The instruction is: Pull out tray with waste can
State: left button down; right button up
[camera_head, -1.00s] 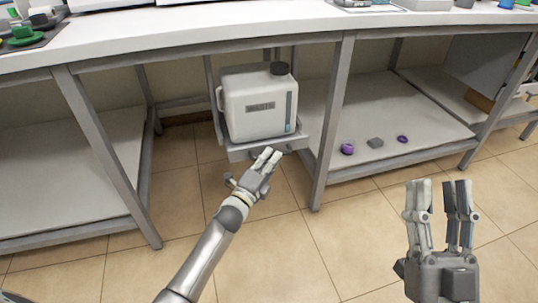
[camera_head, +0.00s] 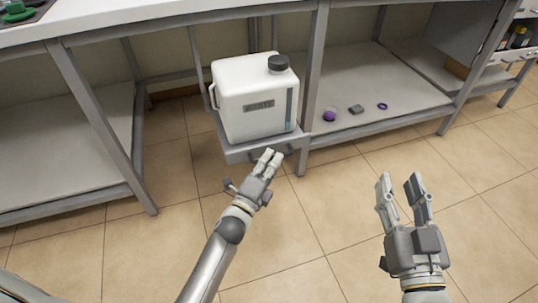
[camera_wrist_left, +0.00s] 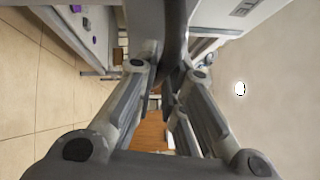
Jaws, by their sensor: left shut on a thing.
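The white waste can (camera_head: 252,98), with a dark cap and a grey label, stands upright on a grey pull-out tray (camera_head: 235,152) under the bench. My left gripper (camera_head: 268,158) is at the tray's front edge, shut on it. In the left wrist view a grey bar (camera_wrist_left: 174,28) of the tray runs between the fingers of my left gripper (camera_wrist_left: 168,75). The exact contact is partly hidden by the fingers. My right gripper (camera_head: 400,182) is open and empty over the floor to the right.
Bench legs (camera_head: 100,125) stand on the left, and another leg (camera_head: 316,85) is close to the can's right. A lower shelf (camera_head: 385,95) at right holds small purple and grey items. The tiled floor (camera_head: 300,225) before the tray is clear.

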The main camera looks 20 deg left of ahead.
pick_arm(q)
jog(key=c, duration=1.8)
grip_release()
jog(key=v, duration=1.2)
jog(key=shift+f, duration=0.1)
